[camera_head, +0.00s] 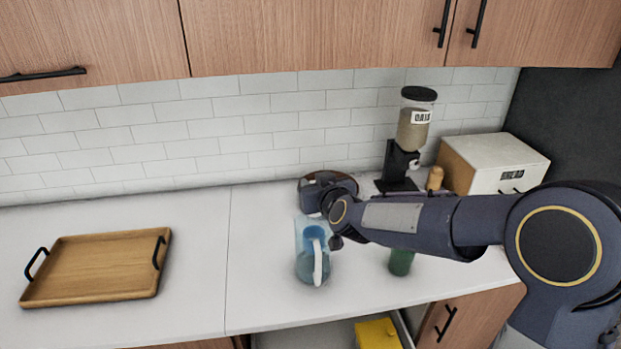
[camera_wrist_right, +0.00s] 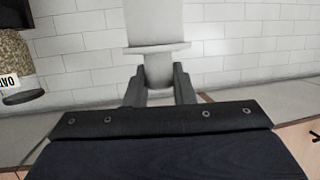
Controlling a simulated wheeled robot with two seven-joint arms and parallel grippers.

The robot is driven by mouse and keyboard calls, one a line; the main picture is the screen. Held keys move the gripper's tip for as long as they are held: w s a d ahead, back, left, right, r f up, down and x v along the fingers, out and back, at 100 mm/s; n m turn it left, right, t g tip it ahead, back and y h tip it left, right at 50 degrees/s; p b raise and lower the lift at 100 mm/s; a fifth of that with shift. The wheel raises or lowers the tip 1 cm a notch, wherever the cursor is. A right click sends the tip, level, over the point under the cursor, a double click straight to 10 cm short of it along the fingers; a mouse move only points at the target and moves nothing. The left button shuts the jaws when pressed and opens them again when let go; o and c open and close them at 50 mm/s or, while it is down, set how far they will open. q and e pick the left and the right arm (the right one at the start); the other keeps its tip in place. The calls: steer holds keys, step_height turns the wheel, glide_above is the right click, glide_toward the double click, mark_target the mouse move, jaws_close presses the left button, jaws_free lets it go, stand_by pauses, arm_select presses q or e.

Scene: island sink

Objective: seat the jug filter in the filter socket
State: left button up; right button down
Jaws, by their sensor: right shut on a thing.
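A clear jug (camera_head: 305,266) with a white handle stands upright on the counter, with a blue part (camera_head: 315,234) in its upper half, perhaps the filter socket. My right gripper (camera_wrist_right: 158,88) is shut on the narrow neck of a pale grey-white piece, the jug filter (camera_wrist_right: 160,25), which has a wide flange above the neck in the right wrist view. In the head view my right wrist is beside and partly over the jug's top right. The filter cannot be made out there. My left gripper is out of view.
A green cup or can (camera_head: 401,262) stands right of the jug under my arm. A wooden tray (camera_head: 100,265) lies left. The counter between tray and jug is clear.

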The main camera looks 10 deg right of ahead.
steer(key=shift+s, duration=0.1)
steer(key=shift+f+y+b, duration=0.25)
steer(key=shift+y+b, duration=0.05)
steer(key=shift+b, duration=0.4)
step_height(320, 180, down, 5)
steer(key=b, duration=0.4)
steer(key=shift+f+b, duration=0.15)
steer(key=shift+b, duration=0.25)
steer(key=shift+n, duration=0.3)
stand_by(0.9)
steer(key=shift+f+b, duration=0.15)
steer(key=shift+b, duration=0.2)
steer(key=shift+f+b, duration=0.3)
steer(key=shift+f, duration=0.05)
steer(key=shift+f+b, duration=2.1)
steer(key=shift+f, duration=0.2)
